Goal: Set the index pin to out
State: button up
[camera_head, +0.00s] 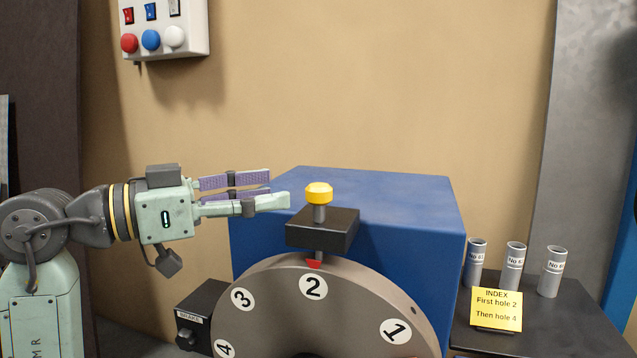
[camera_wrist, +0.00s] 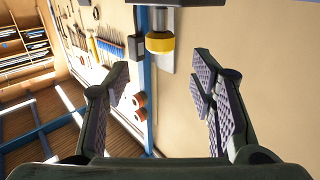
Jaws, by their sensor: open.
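The index pin has a yellow knob (camera_head: 319,193) on a short grey shaft, standing upright through a black block (camera_head: 322,229). Its shaft shows again below the block, above a red pointer (camera_head: 314,264) at number 2 on the grey disc (camera_head: 370,290). I cannot tell whether the pin's lower end sits in a hole. My gripper (camera_head: 278,190) is open and empty, level with the knob and just left of it. In the wrist view, the knob (camera_wrist: 159,42) is at the top, between and beyond the open fingers (camera_wrist: 162,72), apart from them.
A blue housing (camera_head: 410,205) stands behind the disc. A dark brake box (camera_head: 200,318) is at lower left. A side table on the right holds several grey tubes (camera_head: 514,265) and a yellow index note (camera_head: 496,309). A button box (camera_head: 165,28) hangs on the wall at upper left.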

aim_at(319, 185)
jog(key=p+x, duration=0.1)
jog(key=x, duration=0.7)
jog(key=shift+w+d+p, duration=0.15)
jog(key=shift+d+p, duration=0.1)
jog(key=shift+p, duration=0.1)
jog(key=shift+c, duration=0.5)
grip_shut()
jog(key=shift+r, duration=0.1)
